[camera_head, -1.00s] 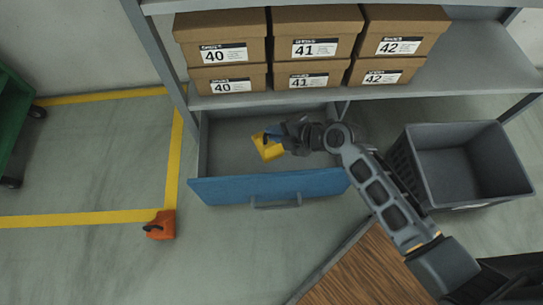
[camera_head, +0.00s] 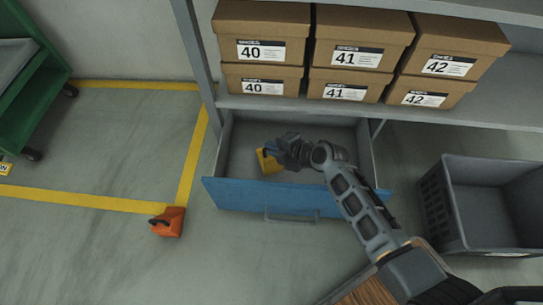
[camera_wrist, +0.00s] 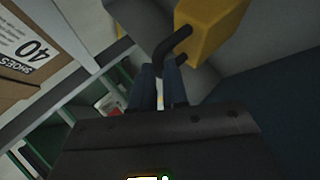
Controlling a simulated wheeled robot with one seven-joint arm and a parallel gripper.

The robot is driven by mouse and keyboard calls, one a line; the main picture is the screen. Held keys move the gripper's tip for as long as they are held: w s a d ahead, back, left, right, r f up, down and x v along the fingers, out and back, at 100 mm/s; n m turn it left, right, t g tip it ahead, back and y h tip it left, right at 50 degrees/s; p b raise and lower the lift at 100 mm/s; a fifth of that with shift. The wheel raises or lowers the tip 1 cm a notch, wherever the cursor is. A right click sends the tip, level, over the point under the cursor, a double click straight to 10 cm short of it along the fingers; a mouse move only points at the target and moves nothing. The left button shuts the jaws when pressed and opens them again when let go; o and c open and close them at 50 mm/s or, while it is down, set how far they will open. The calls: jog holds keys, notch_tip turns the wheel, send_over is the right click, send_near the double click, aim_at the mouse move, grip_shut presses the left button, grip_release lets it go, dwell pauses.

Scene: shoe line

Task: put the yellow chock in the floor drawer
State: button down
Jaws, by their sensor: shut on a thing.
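The yellow chock (camera_head: 268,161) is in the open floor drawer's space in the head view, at its left middle. My gripper (camera_head: 282,152) is beside it on its right and is shut on the chock's dark handle. In the wrist view the chock (camera_wrist: 212,28) hangs at the top right, its black bent handle between my gripper's fingers (camera_wrist: 171,75). The floor drawer (camera_head: 285,198) has a blue front and grey inside and is pulled out below the shelf. Whether the chock touches the drawer floor cannot be told.
Shoe boxes (camera_head: 262,50) stand on the shelf (camera_head: 430,113) above the drawer. A dark grey crate (camera_head: 490,200) stands right of it. An orange chock (camera_head: 168,222) lies on the floor at the left by the yellow lines. A green cart (camera_head: 45,90) is at the far left.

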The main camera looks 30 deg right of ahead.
aim_at(271, 157)
jog(key=shift+w+a+f, duration=0.25)
jog(key=shift+w+f, duration=0.05)
jog(key=shift+w, duration=0.1)
jog(key=shift+f+b, duration=1.1)
jog(key=shift+f, duration=0.85)
jog(key=c, duration=1.1)
grip_release()
jog(key=p+v, duration=0.4)
jog(key=v, duration=0.8)
